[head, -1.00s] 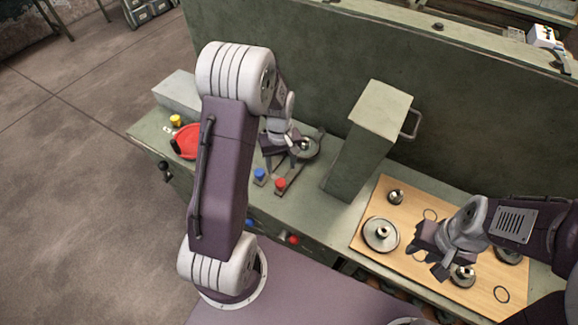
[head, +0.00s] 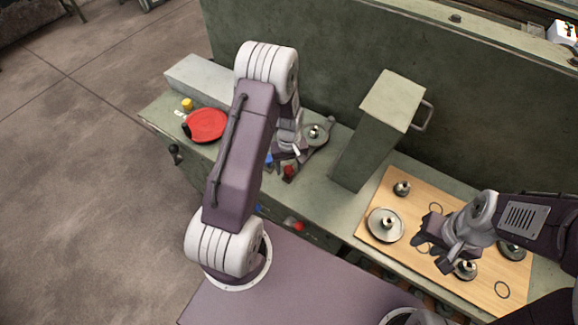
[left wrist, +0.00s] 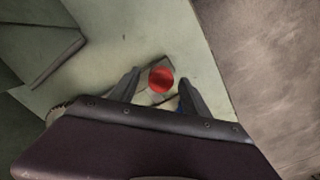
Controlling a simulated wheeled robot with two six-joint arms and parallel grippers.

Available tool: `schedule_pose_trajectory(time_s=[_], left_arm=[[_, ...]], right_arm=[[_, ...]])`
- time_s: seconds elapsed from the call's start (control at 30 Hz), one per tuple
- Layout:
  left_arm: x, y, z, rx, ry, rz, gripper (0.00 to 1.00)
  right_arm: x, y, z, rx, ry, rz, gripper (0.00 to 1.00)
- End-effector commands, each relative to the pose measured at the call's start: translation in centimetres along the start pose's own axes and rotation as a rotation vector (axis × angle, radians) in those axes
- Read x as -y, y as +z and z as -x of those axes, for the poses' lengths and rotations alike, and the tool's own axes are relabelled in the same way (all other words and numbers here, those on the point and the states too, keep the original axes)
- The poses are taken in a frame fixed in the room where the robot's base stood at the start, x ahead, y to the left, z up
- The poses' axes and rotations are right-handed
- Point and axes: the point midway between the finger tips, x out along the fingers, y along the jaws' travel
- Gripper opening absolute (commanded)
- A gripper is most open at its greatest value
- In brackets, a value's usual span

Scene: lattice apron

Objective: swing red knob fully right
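The red knob (head: 289,172) stands on the green bench top, beside a blue knob (head: 268,160) that is partly hidden by my left gripper. My left gripper (head: 287,154) is just above and behind the red knob in the head view. In the left wrist view the red knob (left wrist: 161,80) shows between the two spread fingers of my left gripper (left wrist: 158,90), with a gap on either side. I cannot tell its height over the knob. My right gripper (head: 435,254) looks open and empty over the wooden board.
A tall green post (head: 372,140) stands right of the knobs. A round grey metal piece (head: 316,134) lies behind them, a red disc (head: 208,124) and yellow knob (head: 187,104) to the left. The wooden board (head: 375,247) carries several metal weights. Another red knob (head: 294,225) is on the bench front.

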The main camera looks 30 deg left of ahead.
Motion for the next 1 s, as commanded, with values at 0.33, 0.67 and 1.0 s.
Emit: schedule_pose_trajectory(time_s=[0.33, 0.67, 1.0], left_arm=[[0.01, 0.01, 0.06, 0.000, 0.000, 0.000, 0.00], [0.01, 0.01, 0.10, 0.001, 0.000, 0.000, 0.00], [0.01, 0.00, 0.12, 0.000, 0.000, 0.001, 0.00]], right_arm=[[0.00, 0.00, 0.01, 0.000, 0.000, 0.000, 0.34], [0.00, 0.00, 0.02, 0.000, 0.000, 0.000, 0.34], [0.00, 0.00, 0.03, 0.000, 0.000, 0.000, 0.34]])
